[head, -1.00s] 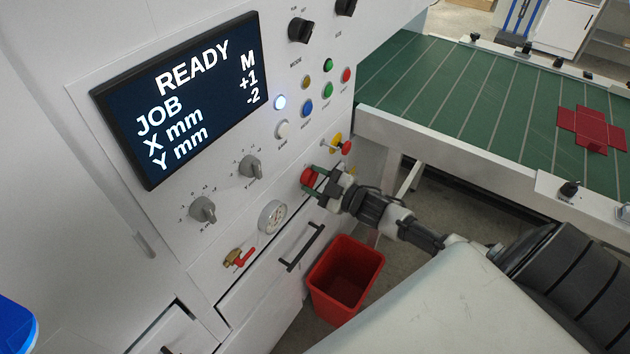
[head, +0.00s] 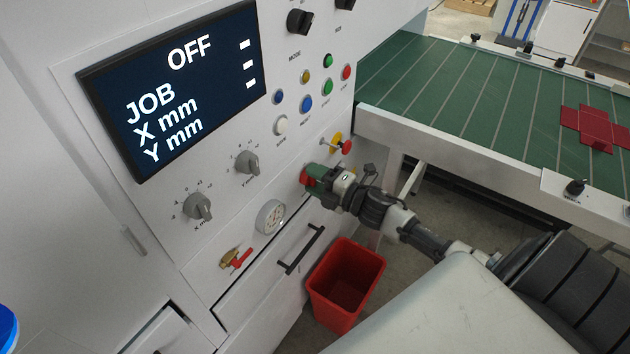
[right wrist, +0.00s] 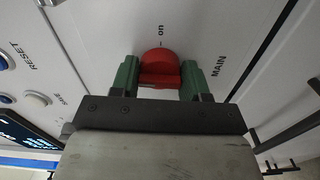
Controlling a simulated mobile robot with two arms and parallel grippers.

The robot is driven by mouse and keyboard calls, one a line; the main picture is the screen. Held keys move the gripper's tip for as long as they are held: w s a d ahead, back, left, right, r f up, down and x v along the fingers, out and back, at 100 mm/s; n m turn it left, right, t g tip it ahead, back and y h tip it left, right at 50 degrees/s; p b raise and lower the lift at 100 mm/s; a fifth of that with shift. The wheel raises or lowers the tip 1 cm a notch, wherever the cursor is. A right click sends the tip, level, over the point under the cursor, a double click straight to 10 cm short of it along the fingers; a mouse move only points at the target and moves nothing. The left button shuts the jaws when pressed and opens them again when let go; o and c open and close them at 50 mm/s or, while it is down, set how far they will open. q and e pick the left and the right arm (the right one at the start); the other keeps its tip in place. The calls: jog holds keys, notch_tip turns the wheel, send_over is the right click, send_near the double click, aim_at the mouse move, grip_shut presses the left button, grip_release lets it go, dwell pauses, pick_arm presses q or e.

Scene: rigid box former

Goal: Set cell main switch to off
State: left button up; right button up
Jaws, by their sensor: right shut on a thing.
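The red main switch knob (head: 307,177) is on the white machine panel, below the yellow and red emergency button. In the right wrist view the red knob (right wrist: 158,66) sits beside the labels "on" and "MAIN". My right gripper (head: 312,178) is at the knob, its green fingers on both sides and shut on it. It also shows in the right wrist view (right wrist: 160,78). The display (head: 180,90) reads OFF, with dashes beside JOB, X mm and Y mm. My left gripper is not in view.
Two grey dials (head: 198,206), a gauge (head: 269,217) and a red-handled valve (head: 236,259) are on the panel left of the gripper. A red bin (head: 346,285) stands below. A green conveyor bed (head: 460,95) with a red flat blank (head: 592,128) is at right.

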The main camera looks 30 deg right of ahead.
jog(key=shift+n, duration=0.5)
jog(key=o, duration=0.9)
jog(key=b+v, duration=0.1)
jog(key=v, duration=0.9)
jog(key=shift+s+d+b, duration=0.15)
jog(key=shift+s+b, duration=0.15)
jog(key=shift+s, duration=0.05)
jog(key=shift+f, duration=0.1)
